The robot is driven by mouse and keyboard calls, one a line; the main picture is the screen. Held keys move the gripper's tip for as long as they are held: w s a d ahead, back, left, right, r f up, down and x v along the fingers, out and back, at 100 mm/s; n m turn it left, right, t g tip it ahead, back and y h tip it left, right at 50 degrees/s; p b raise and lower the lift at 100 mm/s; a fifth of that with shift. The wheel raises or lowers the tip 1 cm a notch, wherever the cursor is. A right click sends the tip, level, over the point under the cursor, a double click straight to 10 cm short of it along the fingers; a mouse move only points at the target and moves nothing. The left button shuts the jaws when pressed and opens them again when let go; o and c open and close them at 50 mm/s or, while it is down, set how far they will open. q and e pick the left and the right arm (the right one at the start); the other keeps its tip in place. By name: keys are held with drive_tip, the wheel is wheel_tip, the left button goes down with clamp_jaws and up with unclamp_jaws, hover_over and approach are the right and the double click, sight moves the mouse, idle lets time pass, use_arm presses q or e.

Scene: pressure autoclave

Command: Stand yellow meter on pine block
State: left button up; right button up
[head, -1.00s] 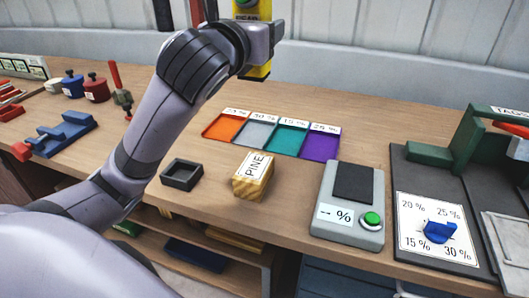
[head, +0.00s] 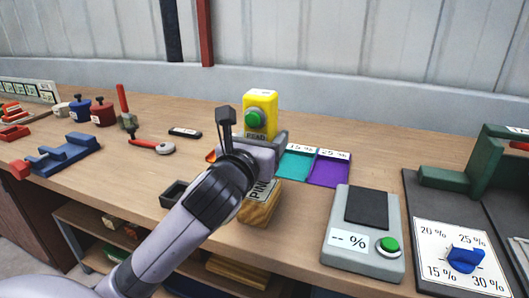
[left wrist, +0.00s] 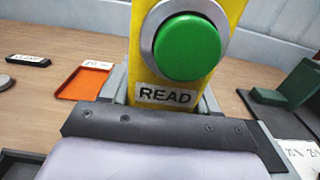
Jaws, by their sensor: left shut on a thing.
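The yellow meter (head: 261,108), with a green button and a READ label, is upright in my left gripper (head: 265,140). The gripper is shut on its lower part. In the left wrist view the meter (left wrist: 185,80) fills the top middle, its lower end hidden by the gripper (left wrist: 165,115). The pine block (head: 260,207), labelled PINE, sits on the bench below and in front of the gripper in the head view, partly covered by my arm. I cannot tell the exact gap between meter and block. My right gripper is not in view.
A grey meter base (head: 363,235) with a green button stands right of the block. Teal (head: 296,164) and purple (head: 328,169) trays lie behind. A small dark tray (head: 173,193) is left of the block. A dial panel (head: 455,258) is at the right.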

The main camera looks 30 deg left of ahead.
use_arm(q)
wheel_tip(320, 180, down, 2)
drive_tip(key=shift+f, duration=0.15)
drive_tip(key=shift+f, duration=0.1)
drive_tip(key=o, duration=1.2)
